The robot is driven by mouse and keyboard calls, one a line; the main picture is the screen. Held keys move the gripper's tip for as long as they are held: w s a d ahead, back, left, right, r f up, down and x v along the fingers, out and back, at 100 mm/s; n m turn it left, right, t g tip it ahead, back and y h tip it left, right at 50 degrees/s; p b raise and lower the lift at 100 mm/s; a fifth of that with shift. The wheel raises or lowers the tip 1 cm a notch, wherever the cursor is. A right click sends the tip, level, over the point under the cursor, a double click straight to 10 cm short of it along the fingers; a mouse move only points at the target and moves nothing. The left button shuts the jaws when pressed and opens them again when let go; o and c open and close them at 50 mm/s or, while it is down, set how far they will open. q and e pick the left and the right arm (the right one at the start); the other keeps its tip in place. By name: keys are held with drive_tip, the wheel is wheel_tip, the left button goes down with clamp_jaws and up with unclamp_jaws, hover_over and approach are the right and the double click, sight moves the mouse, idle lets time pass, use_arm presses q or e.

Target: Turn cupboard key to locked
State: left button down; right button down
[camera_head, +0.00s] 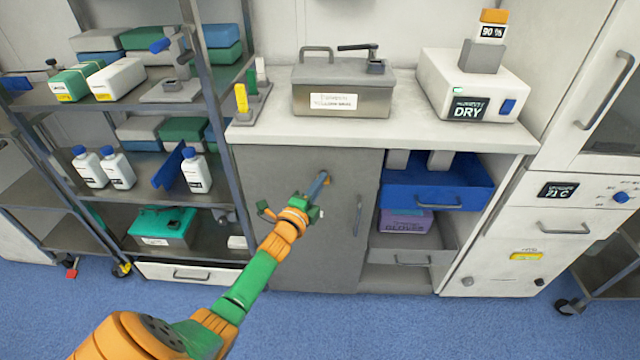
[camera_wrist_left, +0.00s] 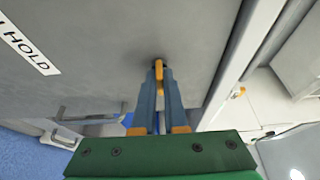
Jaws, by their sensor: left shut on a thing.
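The grey cupboard door (camera_head: 275,165) is closed under the white counter, with a vertical bar handle (camera_head: 357,215) on its right side. My left gripper (camera_head: 322,180) reaches the upper right part of the door. In the left wrist view its two blue-grey fingers (camera_wrist_left: 159,90) are shut on the small orange key (camera_wrist_left: 158,72), which sits at the door face. Only part of the key shows between the fingers; its lock is mostly hidden. My right gripper is in neither view.
An open blue drawer (camera_head: 435,186) and a purple glove box (camera_head: 406,220) are right of the door. A metal box (camera_head: 340,90) and a white dryer unit (camera_head: 470,85) stand on the counter (camera_head: 400,137). A shelf rack (camera_head: 215,100) stands left.

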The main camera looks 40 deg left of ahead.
use_arm(q)
drive_tip(key=n+y+b, duration=0.2)
drive_tip(key=n+b, duration=0.1)
drive_tip(key=n, duration=0.3)
drive_tip(key=n+t+y+b, duration=0.1)
drive_tip(key=n+y+b, duration=0.2)
drive_tip(key=n, duration=0.4)
drive_tip(key=n+t+y+b, duration=0.1)
drive_tip(key=n+y+b, duration=0.1)
drive_tip(key=n+b, duration=0.3)
drive_tip(key=shift+w+d+f+n, duration=0.25)
drive_tip(key=shift+f+n, duration=0.15)
drive_tip(key=shift+n, duration=0.4)
drive_tip(key=n+y+b, duration=0.1)
drive_tip(key=n, duration=0.1)
drive_tip(key=shift+r+n+g+y, duration=0.1)
drive_tip(key=shift+n+g+y, duration=0.2)
drive_tip(key=shift+n+y, duration=0.1)
